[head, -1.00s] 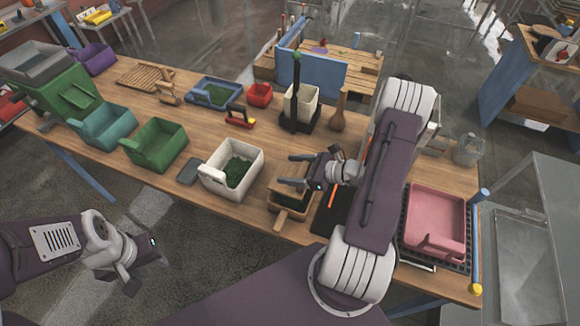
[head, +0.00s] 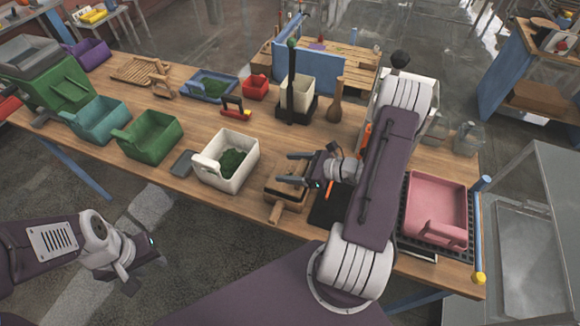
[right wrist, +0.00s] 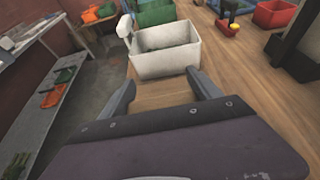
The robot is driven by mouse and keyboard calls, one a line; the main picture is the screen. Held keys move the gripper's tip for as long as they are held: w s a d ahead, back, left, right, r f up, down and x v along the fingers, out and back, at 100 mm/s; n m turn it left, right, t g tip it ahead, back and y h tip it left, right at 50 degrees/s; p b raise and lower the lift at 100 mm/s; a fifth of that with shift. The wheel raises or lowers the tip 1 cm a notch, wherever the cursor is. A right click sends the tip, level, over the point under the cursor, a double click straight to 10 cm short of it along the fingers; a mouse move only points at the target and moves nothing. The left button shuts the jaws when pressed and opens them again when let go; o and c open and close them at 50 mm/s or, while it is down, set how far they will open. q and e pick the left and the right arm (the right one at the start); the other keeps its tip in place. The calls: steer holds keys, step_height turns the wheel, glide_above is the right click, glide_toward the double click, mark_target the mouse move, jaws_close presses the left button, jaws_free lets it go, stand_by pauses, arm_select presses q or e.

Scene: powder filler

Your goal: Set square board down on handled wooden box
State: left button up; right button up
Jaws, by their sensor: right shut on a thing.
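The handled wooden box (head: 290,203) stands near the front edge of the bench, with its handle (head: 276,213) pointing toward the front. My right gripper (head: 287,169) is over the box, its fingers on either side of the square board (head: 282,171). The pale wooden board also shows between the fingers in the right wrist view (right wrist: 160,95). The board covers the box's opening from the head camera; I cannot tell whether it touches the rim. My left gripper (head: 142,274) hangs over the floor, away from the bench, and its jaw opening is unclear.
A white bin (head: 240,150) with green contents stands just left of the box. A dark mat (head: 325,210) lies to the right, and a pink bin (head: 436,205) stands further right. Green (head: 150,137) and teal (head: 98,120) bins stand on the left.

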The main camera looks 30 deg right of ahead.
steer(key=shift+w+f+b, duration=0.1)
steer(key=shift+f+b, duration=0.45)
steer(key=shift+f, duration=0.35)
steer(key=shift+s+f+b, duration=0.2)
steer(key=shift+f+b, duration=0.65)
steer(key=shift+w+f+b, duration=0.1)
steer(key=shift+f+b, duration=0.6)
steer(key=shift+f, duration=0.15)
steer(key=shift+r, duration=0.1)
steer(key=o, duration=1.5)
steer(key=shift+o, duration=0.3)
